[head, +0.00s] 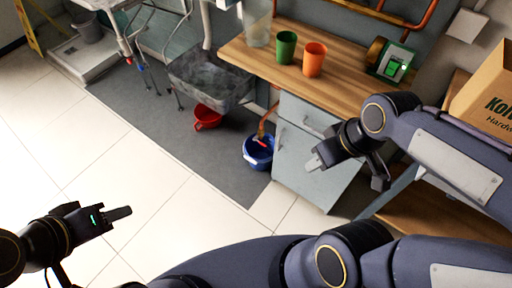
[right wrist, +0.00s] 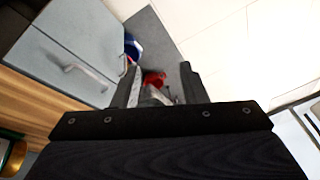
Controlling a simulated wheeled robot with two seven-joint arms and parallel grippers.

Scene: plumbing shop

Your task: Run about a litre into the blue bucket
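The blue bucket (head: 258,155) stands on the grey floor strip beside the cabinet. A small red part shows at its mouth, with a copper pipe (head: 268,122) just above. The bucket also shows, partly hidden, in the right wrist view (right wrist: 132,47). My right gripper (head: 348,168) is in front of the cabinet, right of the bucket and apart from it. In the right wrist view its fingers (right wrist: 160,88) are apart with nothing held between them. My left gripper (head: 118,213) is over the tiles at lower left, away from the bucket; its finger gap cannot be made out.
A red bucket (head: 207,117) stands under the grey sink (head: 205,82). Green (head: 286,47) and orange (head: 314,59) cups stand on the wooden counter (head: 345,92). The cabinet (head: 312,165) borders the blue bucket on the right. A cardboard box (head: 485,95) is at right. Open tiles lie at left.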

